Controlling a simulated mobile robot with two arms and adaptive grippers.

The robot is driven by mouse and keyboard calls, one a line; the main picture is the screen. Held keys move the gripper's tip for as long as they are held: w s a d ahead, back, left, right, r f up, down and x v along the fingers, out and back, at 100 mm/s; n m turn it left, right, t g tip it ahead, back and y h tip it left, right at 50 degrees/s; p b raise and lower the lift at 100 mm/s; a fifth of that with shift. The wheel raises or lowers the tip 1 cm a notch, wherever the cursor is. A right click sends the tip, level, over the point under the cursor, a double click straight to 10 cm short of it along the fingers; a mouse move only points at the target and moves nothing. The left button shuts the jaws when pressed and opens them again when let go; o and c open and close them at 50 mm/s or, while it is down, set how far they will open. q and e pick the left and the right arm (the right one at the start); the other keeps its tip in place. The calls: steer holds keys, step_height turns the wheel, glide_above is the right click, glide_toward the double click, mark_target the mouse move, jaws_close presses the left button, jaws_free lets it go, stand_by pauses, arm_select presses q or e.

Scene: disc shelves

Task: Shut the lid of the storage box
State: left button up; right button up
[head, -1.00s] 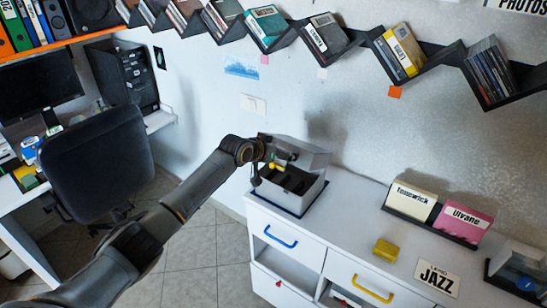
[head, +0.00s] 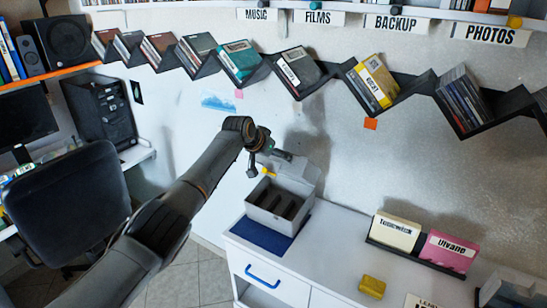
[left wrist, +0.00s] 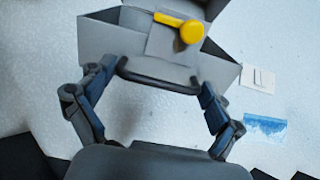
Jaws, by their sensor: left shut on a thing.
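The grey storage box (head: 272,222) sits at the left end of the white cabinet, with its lid (head: 300,172) standing open at the back. Dark slots show inside the box. My left gripper (head: 262,163) is over the box's left rear side, beside a yellow part (head: 268,172). In the left wrist view, the fingers of my left gripper (left wrist: 158,82) are at the two ends of a dark handle bar (left wrist: 158,77) and are shut on it. The yellow part (left wrist: 185,28) shows just beyond the bar. I cannot tell whether the bar belongs to the lid. My right gripper is not in view.
A blue mat (head: 258,238) lies under and in front of the box. Cream (head: 396,231) and pink (head: 447,253) cases stand to the right, near a yellow block (head: 372,286). A zigzag disc shelf (head: 400,95) hangs above. The cabinet top between is clear.

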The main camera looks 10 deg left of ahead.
arm_select(q)
steer(key=shift+s+r, duration=0.15)
steer(key=shift+r, duration=0.1)
steer(key=shift+f, duration=0.2)
steer(key=shift+w, duration=0.2)
steer(key=shift+s, duration=0.1)
steer(key=o, duration=1.4)
steer(key=v, duration=1.2)
steer(key=shift+s+a, duration=0.1)
